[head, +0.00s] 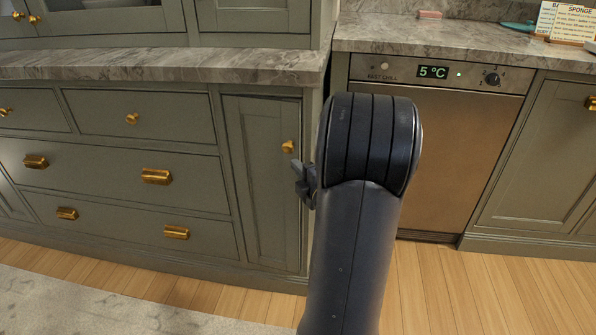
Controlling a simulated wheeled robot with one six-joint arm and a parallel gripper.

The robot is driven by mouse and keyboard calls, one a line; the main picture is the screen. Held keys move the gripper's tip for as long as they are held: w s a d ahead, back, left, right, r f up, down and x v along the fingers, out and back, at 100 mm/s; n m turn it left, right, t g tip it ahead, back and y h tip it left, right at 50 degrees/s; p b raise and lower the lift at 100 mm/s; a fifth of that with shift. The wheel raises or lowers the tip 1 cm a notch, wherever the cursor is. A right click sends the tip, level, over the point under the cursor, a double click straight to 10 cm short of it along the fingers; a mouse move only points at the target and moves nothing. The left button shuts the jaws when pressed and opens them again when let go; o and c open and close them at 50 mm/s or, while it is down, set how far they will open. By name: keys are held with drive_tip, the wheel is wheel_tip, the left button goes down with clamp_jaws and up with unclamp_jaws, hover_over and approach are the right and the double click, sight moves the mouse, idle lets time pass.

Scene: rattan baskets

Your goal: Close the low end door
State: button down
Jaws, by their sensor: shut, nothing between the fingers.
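The low end door (262,190) is the narrow grey-green panel at the right end of the left lower cabinet, with a round brass knob (288,147) near its upper right. A dark line shows along its top edge. It looks shut or nearly so; I cannot tell whether it sits fully flush. My gripper (300,184) shows only in part, at the door's right edge below the knob. It is shut and empty. My arm hides the rest of it and the area right of the door, and I cannot tell whether the gripper touches the door.
Several drawers (147,118) with brass pulls lie left of the door, under a stone counter (160,66). A chiller (455,140) reading 5 °C stands to the right under another counter (440,40). The wooden floor (440,290) in front is clear; a pale rug (90,305) lies at lower left.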

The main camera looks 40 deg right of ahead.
drive_tip(key=shift+w+d+r+n+y, duration=0.1)
drive_tip(key=shift+w+d+n+y, duration=0.3)
drive_tip(key=shift+d+y, duration=0.25)
drive_tip(key=shift+w+d+n+y, duration=0.25)
drive_tip(key=shift+d+n+y, duration=0.15)
drive_tip(key=shift+d+y, duration=0.2)
